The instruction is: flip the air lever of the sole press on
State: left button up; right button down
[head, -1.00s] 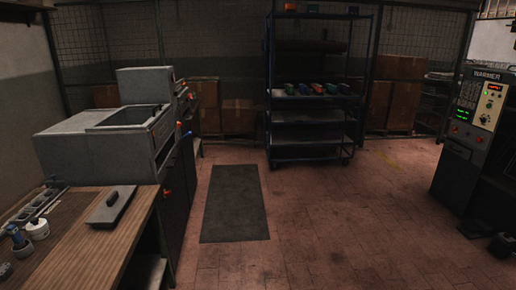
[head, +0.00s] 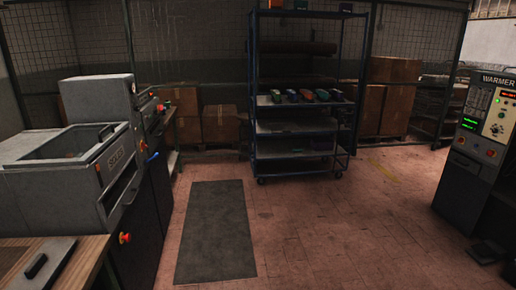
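A grey press-like machine (head: 60,190) stands at the left, with a sunken window in its top and a label on its front too small to read surely. I cannot tell for sure that it is the sole press. A small blue handle-like part (head: 152,157) shows at the right side of the grey machines, near a red knob (head: 143,146). I cannot tell whether this is the air lever or how it is set. Neither of my grippers is in view.
A dark mat (head: 215,232) lies on the clear tiled floor beside the machines. A wooden bench (head: 85,262) is at the front left. A blue wheeled rack (head: 300,178) stands at the back. A cabinet marked WARMER (head: 468,175) stands at the right.

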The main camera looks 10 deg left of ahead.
aim_at(156, 155)
jog(key=i+l+u, duration=0.1)
jog(key=i, duration=0.35)
jog(key=i+l+u, duration=0.1)
jog(key=i, duration=0.3)
jog(key=i+l+u, duration=0.1)
jog(key=i, duration=0.3)
jog(key=i+l+u, duration=0.1)
jog(key=i+l, duration=0.2)
jog(key=i+u, duration=0.15)
jog(key=u, duration=0.95)
jog(key=i+j+u, duration=0.2)
jog(key=i, duration=0.4)
jog(key=i+j+u, duration=0.2)
jog(key=i, duration=0.35)
jog(key=i+j+u, duration=0.2)
jog(key=i, duration=0.4)
jog(key=l, duration=0.1)
